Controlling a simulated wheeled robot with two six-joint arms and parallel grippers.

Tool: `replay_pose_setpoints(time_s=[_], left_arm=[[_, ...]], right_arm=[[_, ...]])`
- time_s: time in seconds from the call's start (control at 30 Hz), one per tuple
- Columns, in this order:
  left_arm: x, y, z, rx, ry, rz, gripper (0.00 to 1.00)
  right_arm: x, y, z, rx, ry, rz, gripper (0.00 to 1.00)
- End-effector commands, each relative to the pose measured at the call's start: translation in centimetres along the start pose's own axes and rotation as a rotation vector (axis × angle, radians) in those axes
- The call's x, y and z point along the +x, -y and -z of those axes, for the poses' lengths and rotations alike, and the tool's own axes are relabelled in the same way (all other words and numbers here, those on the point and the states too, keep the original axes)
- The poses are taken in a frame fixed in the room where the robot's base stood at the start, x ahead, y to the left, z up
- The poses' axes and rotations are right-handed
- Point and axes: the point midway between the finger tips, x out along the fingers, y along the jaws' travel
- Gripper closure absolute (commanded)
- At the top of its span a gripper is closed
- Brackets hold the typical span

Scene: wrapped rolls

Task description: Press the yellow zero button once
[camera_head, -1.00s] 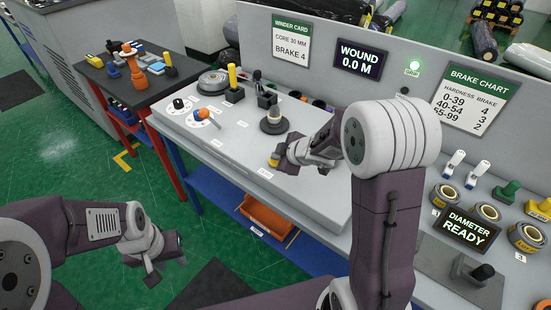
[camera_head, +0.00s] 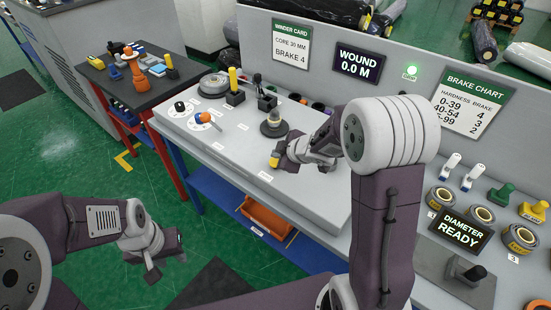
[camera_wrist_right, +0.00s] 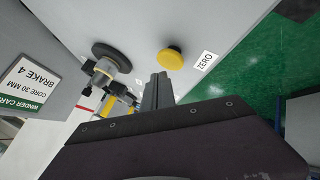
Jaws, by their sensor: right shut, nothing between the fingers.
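The yellow zero button (camera_wrist_right: 171,58) is round and stands on the light grey panel beside a label (camera_wrist_right: 205,60) reading ZERO. In the head view the yellow button (camera_head: 274,161) shows just left of my right gripper's tip. My right gripper (camera_head: 281,159) is shut and empty above the panel. In the right wrist view the shut fingers (camera_wrist_right: 157,88) point toward the button, and a gap shows between them and it in the picture. My left gripper (camera_head: 168,258) hangs low at the left, away from the panel; its finger opening is too unclear to tell.
A dark disc with a pale knob (camera_head: 274,125) stands on the panel (camera_head: 230,150) near the right gripper. A display (camera_head: 358,62) reads WOUND 0.0 M.

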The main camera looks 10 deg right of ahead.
Motion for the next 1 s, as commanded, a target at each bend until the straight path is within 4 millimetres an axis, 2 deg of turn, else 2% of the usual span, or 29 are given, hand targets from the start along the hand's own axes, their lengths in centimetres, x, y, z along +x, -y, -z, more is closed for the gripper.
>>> replay_pose_setpoints(time_s=[0.27, 0.8, 1.0], left_arm=[[-0.2, 0.0, 0.0, 0.000, 0.000, 0.000, 0.64], [-5.4, -0.1, 0.6, 0.000, 0.000, 0.000, 0.64], [-5.2, -0.1, 0.5, 0.000, 0.000, 0.000, 0.64]], right_arm=[[-0.2, -0.1, 0.1, 0.000, 0.000, 0.000, 1.00], [-3.6, -2.6, 2.6, 0.000, -0.001, 0.000, 1.00], [-3.4, -2.5, 2.5, 0.000, -0.001, 0.000, 1.00]])
